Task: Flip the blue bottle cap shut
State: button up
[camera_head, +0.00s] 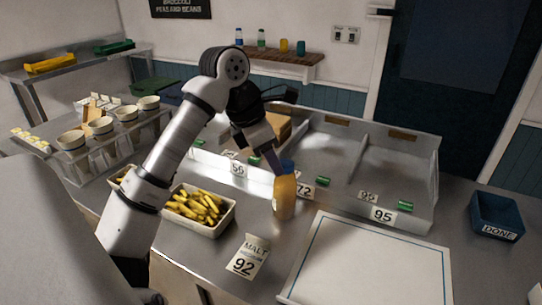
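An amber bottle (285,195) stands upright on the steel counter, near the front of the divided metal bins. Its blue cap (287,167) is at the top. Whether the cap is open or closed is too small to tell. My gripper (273,160) points down from the upper left, with its tip close beside the cap. I cannot tell whether it touches the cap. The fingers are dark and overlap in this view, so their opening cannot be judged.
A tray of yellow chips (233,212) is left of the bottle. A MALT 92 card (247,257) and a white board (370,265) are in front. The bins (425,185) stand behind to the right, and a blue DONE bin (497,215) is at far right.

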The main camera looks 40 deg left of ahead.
grip_shut()
jog(key=b, duration=0.1)
jog(key=t+b, duration=0.1)
jog(key=shift+s+a+f+h+b, duration=0.15)
jog(key=shift+s+f+h+b, duration=0.05)
jog(key=shift+f+h+b, duration=0.2)
jog(key=shift+o, duration=0.2)
grip_release()
